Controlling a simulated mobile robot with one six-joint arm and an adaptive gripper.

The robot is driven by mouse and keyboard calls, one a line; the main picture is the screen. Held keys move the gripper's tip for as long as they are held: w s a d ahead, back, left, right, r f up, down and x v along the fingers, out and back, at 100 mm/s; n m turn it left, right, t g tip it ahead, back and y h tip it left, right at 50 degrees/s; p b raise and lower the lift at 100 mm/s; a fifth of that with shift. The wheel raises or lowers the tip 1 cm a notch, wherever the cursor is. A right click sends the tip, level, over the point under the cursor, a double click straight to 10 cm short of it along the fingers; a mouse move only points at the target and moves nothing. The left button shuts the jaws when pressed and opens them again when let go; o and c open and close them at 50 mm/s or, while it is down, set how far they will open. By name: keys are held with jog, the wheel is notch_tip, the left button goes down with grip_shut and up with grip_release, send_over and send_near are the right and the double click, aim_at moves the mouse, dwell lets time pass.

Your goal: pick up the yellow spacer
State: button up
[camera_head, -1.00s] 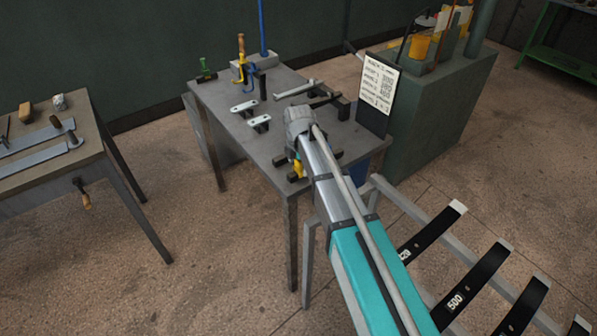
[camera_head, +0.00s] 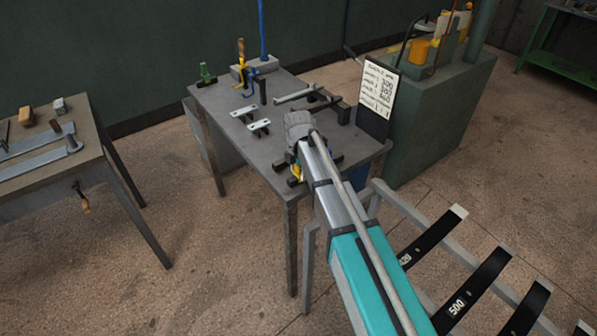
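A small yellow piece (camera_head: 297,170), which may be the yellow spacer, shows at the near edge of the grey workbench (camera_head: 225,105), just beneath the end of my arm. My arm reaches in from the lower right, and its grey wrist (camera_head: 299,127) is above the bench. My gripper is hidden or not distinguishable under the wrist, so its fingers and any hold on the yellow piece cannot be made out. Dark parts (camera_head: 281,160) lie around the yellow piece; I cannot tell whether they belong to the gripper or the bench.
Two pale perforated plates (camera_head: 244,112), a green-topped item (camera_head: 206,73) and a yellow tool (camera_head: 241,72) are on the bench. A written board (camera_head: 378,88) stands at its right edge. A rack with black leaf springs (camera_head: 470,290) is at lower right.

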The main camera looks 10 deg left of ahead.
jog(key=shift+c, duration=1.3)
jog(key=shift+r, duration=0.15)
jog(key=shift+r+p, duration=0.95)
jog(key=shift+p, duration=0.2)
jog(key=s+d+r+p, duration=0.1)
jog(key=r+p, duration=0.1)
jog(key=s+d+r+p, duration=0.1)
jog(key=s+r+p, duration=0.1)
jog(key=r+p, duration=0.1)
jog(key=s+d+r+p, duration=0.1)
jog(key=r+p, duration=0.1)
jog(key=shift+s+r+p, duration=0.3)
jog(key=shift+s+r, duration=0.05)
jog(key=shift+s, duration=0.05)
jog(key=s+d+r+p, duration=0.1)
jog(key=s, duration=0.1)
jog(key=s+d+r+p, duration=0.1)
jog(key=s, duration=0.2)
jog(key=s+d+r+p, duration=0.1)
jog(key=s+d, duration=0.1)
jog(key=shift+s, duration=0.15)
